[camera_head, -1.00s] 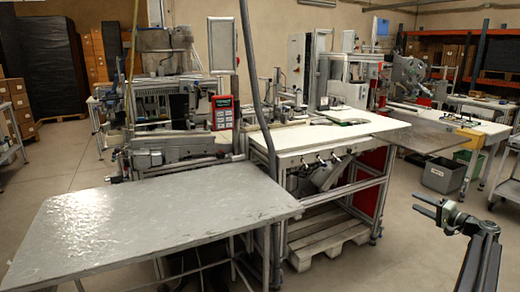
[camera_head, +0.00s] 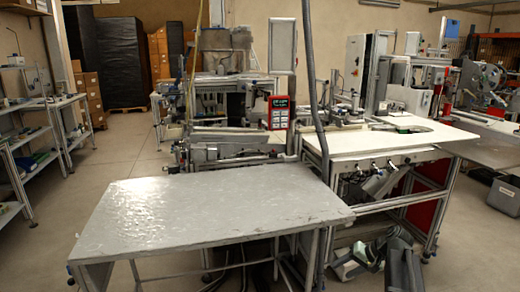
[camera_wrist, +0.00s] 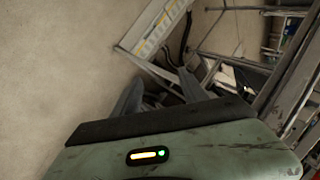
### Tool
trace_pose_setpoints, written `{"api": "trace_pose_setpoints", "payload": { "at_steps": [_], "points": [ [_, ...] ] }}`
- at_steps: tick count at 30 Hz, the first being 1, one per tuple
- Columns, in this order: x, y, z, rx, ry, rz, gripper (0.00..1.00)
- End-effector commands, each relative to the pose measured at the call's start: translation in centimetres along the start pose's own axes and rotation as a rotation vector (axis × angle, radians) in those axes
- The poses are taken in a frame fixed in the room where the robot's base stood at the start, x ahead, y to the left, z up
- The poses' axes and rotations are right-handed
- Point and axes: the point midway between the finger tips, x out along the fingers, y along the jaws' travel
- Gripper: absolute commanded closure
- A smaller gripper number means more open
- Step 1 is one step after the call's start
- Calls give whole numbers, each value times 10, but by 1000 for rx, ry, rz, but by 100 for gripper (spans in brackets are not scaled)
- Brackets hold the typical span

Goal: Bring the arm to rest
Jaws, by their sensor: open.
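My arm shows at the lower right of the head view, low in front of the machine's support frame. My gripper (camera_head: 346,264) is at its end, pointing left and empty, partly lost against the clutter behind it. In the wrist view two dark grey fingers of my gripper (camera_wrist: 160,88) stand apart with nothing between them. Below them is a greenish body with a small lit indicator, which looks like part of me.
A grey-topped table (camera_head: 205,212) stands close in front. A white-topped workbench (camera_head: 390,140) is behind it to the right, with a grey bin (camera_head: 503,195) at the far right. Shelving (camera_head: 35,145) stands at left. Open floor lies between the shelving and the table.

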Motion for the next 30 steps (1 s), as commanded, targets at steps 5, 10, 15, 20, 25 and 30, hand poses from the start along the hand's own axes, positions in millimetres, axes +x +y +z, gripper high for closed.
{"api": "trace_pose_setpoints", "payload": {
  "at_steps": [5, 10, 15, 20, 25, 30],
  "points": [
    [46, -40, 92, -123, -156, 223, 50],
    [61, -57, 159, -236, -246, 433, 50],
    [42, -78, 189, -309, -276, 581, 50],
    [4, -103, 178, -306, -275, 577, 50],
    [-44, -137, 168, -305, -275, 575, 50],
    [-95, -173, 157, -305, -275, 575, 50]
  ]
}}
